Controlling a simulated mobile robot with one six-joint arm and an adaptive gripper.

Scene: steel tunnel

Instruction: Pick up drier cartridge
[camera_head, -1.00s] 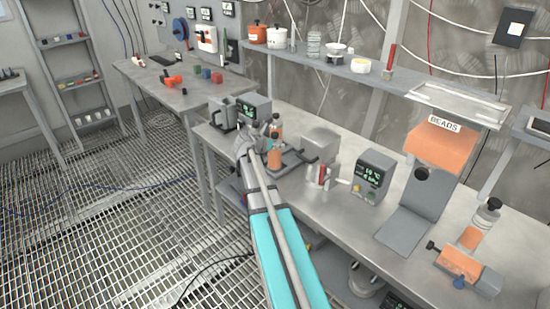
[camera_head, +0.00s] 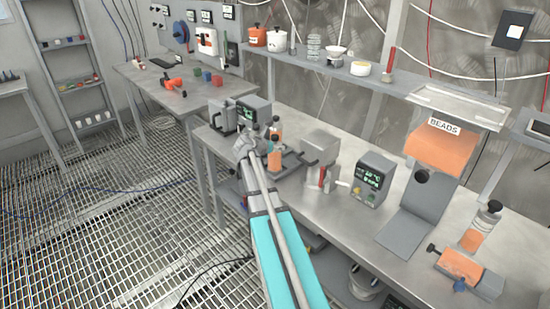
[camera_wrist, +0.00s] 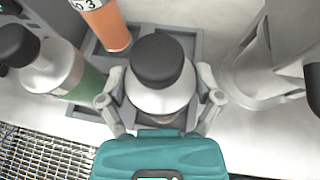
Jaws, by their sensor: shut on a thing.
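A drier cartridge (camera_wrist: 160,75) with a black cap and a pale, clear-looking shoulder stands between my fingers in the wrist view. My gripper (camera_wrist: 160,112) is shut on it, with one finger on each side. Its lower body is mostly hidden by its own top. An orange cartridge (camera_wrist: 108,25) with a number label stands just behind it. A green cartridge (camera_wrist: 62,75) with a black cap is at the left. A grey rack (camera_wrist: 192,45) lies under and around them. In the head view, my gripper (camera_head: 246,145) is beside the orange cartridge (camera_head: 275,158); the held one cannot be clearly made out.
A grey block-shaped device (camera_head: 320,145) and a display box (camera_head: 372,178) stand right of the rack on the steel bench. The beads hopper (camera_head: 440,140) is further right. Another device with a screen (camera_head: 253,110) is behind the cartridges. A pale stand (camera_wrist: 265,70) is close on the right.

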